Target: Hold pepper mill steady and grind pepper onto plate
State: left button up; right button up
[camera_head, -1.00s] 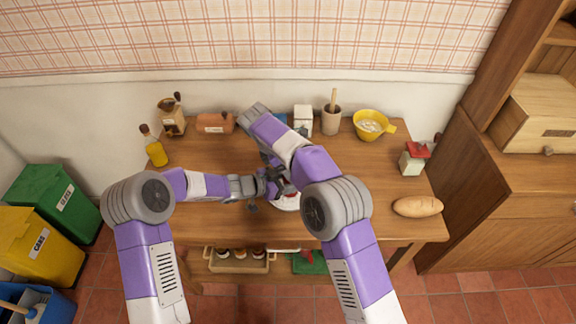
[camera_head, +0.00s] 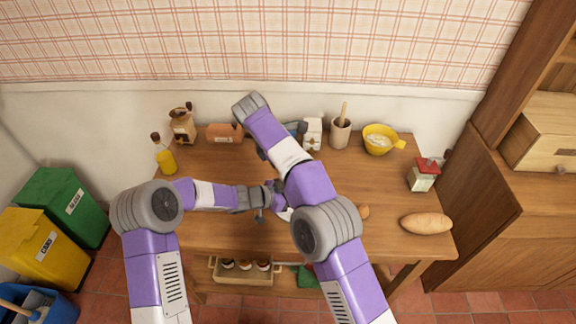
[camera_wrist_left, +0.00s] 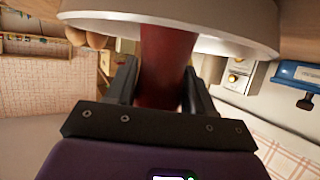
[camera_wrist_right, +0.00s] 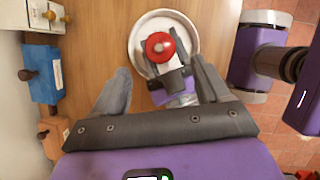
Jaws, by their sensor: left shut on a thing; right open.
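The pepper mill is red with a round knob top (camera_wrist_right: 160,47); its red body (camera_wrist_left: 167,68) is between the fingers of my left gripper (camera_wrist_left: 160,88). The left gripper is shut on it and holds it upright over the white plate (camera_wrist_right: 138,38). The plate's pale rim (camera_wrist_left: 235,40) is near the mill in the left wrist view. My right gripper (camera_wrist_right: 163,85) is open above the mill, with its fingers apart and the mill's knob beyond them. In the head view, my right arm hides the mill and most of the plate.

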dwell(0.3)
jog(key=w+d+r+g+y, duration=0.2)
jog(key=d+r+y, duration=0.2)
jog(key=d+y, duration=0.45)
jog(key=x, duration=1.2)
jog(key=shift+a+r, duration=0.1)
jog(key=shift+a, duration=0.1)
jog(key=c, duration=1)
jog(key=shift+c, duration=0.2)
